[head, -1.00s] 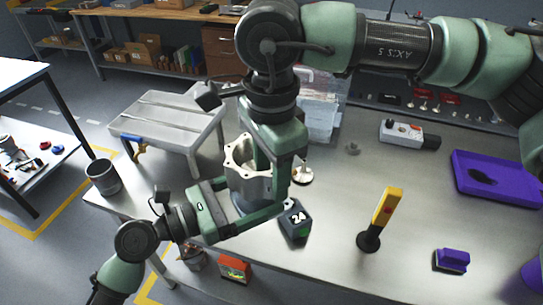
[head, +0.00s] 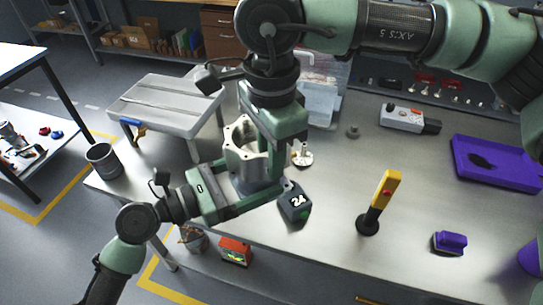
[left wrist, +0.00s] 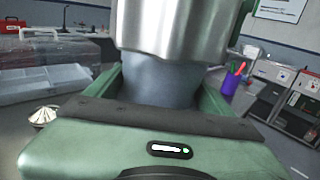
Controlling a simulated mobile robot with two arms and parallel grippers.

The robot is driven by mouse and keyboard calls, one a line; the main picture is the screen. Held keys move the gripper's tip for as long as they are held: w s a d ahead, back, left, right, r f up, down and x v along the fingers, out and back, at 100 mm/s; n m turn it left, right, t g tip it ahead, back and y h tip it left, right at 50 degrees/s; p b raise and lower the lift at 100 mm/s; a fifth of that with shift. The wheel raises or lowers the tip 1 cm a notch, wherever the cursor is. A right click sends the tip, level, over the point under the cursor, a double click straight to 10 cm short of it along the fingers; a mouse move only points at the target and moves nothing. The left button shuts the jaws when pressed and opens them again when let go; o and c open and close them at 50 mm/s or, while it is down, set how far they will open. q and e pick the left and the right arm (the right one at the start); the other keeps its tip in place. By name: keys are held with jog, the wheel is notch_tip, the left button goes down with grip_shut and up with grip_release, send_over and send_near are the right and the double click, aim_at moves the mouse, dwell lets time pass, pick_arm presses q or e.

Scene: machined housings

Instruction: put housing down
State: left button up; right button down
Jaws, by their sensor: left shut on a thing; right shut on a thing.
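The housing (head: 241,152) is a pale metal ring-shaped casting with a lobed rim, upright above the metal table, with a blue-grey lower part. In the left wrist view the housing (left wrist: 175,28) fills the top middle, its blue-grey lower part (left wrist: 160,80) between my left fingers. My left gripper (head: 262,192) comes in from the left and is shut on that lower part. My right gripper (head: 262,150) comes from above and is shut on the housing's right side. My grippers hide the housing's right side and underside, so I cannot tell whether it touches the table.
A black block marked 24 (head: 295,203) lies just right of my left fingertips. A small metal spindle part (head: 303,157) stands behind it. A yellow-handled tool (head: 380,200) stands further right.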

pick_arm(q)
jog(key=shift+s+d+r, duration=0.15)
jog(key=shift+s, duration=0.05)
dwell(0.7)
jog(key=o, duration=2)
jog(key=shift+w, duration=0.1)
